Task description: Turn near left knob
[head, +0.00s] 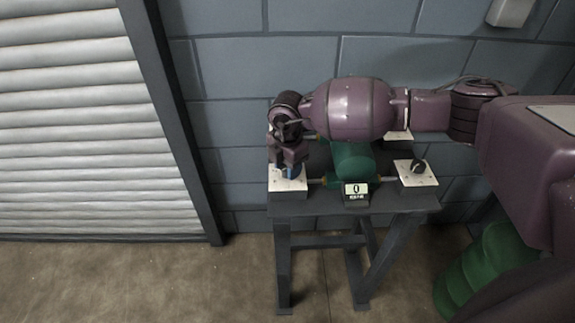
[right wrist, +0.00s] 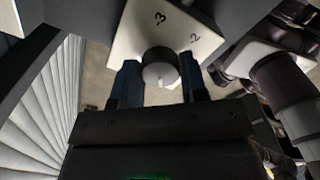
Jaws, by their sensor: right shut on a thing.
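The near left knob (right wrist: 160,68) is a grey round knob with a pale pointer mark, on a white plate (right wrist: 205,22) with numbers, two of which look like 3 and 2. In the head view its white block (head: 288,186) stands at the table's near left corner, and my gripper hides the knob. My right gripper (head: 292,168) points down onto it. In the right wrist view the blue fingers of this gripper (right wrist: 161,82) sit on both sides of the knob, shut on it. My left gripper is not in view.
A green casing (head: 352,165) lies mid-table (head: 330,202), partly under my right arm. A near right block (head: 416,178) carries a dark knob (head: 418,165). A block wall and a slatted shutter (head: 80,120) stand behind.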

